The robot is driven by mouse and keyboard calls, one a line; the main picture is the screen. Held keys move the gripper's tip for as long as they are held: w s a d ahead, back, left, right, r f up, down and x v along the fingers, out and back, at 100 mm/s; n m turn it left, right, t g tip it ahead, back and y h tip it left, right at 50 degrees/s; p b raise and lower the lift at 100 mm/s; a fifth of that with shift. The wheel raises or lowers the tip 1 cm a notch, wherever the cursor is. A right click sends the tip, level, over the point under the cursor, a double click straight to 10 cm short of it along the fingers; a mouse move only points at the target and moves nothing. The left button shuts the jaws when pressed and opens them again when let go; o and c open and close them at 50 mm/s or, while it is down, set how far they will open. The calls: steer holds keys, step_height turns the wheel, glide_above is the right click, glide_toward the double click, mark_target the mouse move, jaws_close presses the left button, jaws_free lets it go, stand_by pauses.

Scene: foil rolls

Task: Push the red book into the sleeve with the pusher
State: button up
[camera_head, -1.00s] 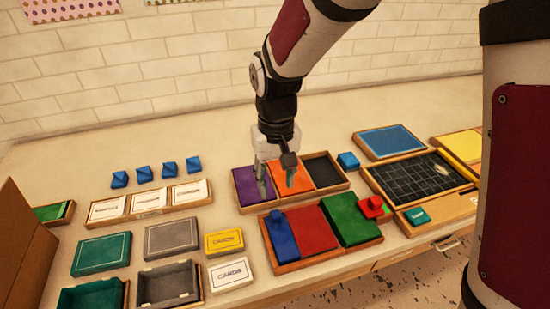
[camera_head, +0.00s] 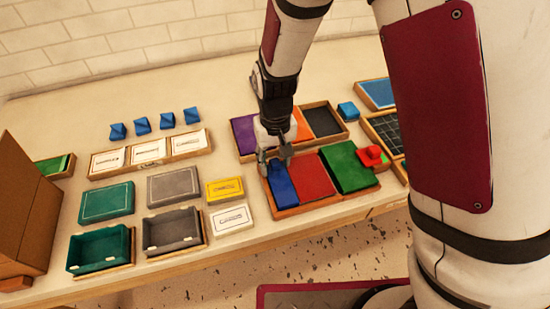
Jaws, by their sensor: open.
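A flat red piece (camera_head: 312,177), which may be the red book, lies in a wooden tray (camera_head: 318,205) between a blue piece (camera_head: 284,187) and a green piece (camera_head: 349,167). The blue piece has a raised knob, partly hidden by my fingers. A small red block with a knob (camera_head: 373,156) sits at the right side of the green piece. I cannot tell which of these is the pusher or the sleeve. My gripper (camera_head: 275,162) is open, pointing down at the blue knob, with its fingers on either side of it. Contact cannot be made out.
Behind is a tray with purple (camera_head: 244,134), orange and black panels. A blue block (camera_head: 348,111) stands to its right. Card boxes (camera_head: 225,189) and open green (camera_head: 99,248) and grey boxes lie left. A cardboard box (camera_head: 25,215) stands at the far left. Bare table shows at the back left.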

mark_target(302, 161)
jaws_close()
steer(key=d, duration=0.2)
steer(key=w+d, duration=0.1)
steer(key=d, duration=0.1)
steer(key=w+d, duration=0.1)
steer(key=d, duration=0.2)
steer(key=shift+w+d+b, duration=0.1)
steer(key=shift+b, duration=0.3)
jaws_free()
step_height(302, 161, up, 12)
steer(key=shift+c, duration=0.3)
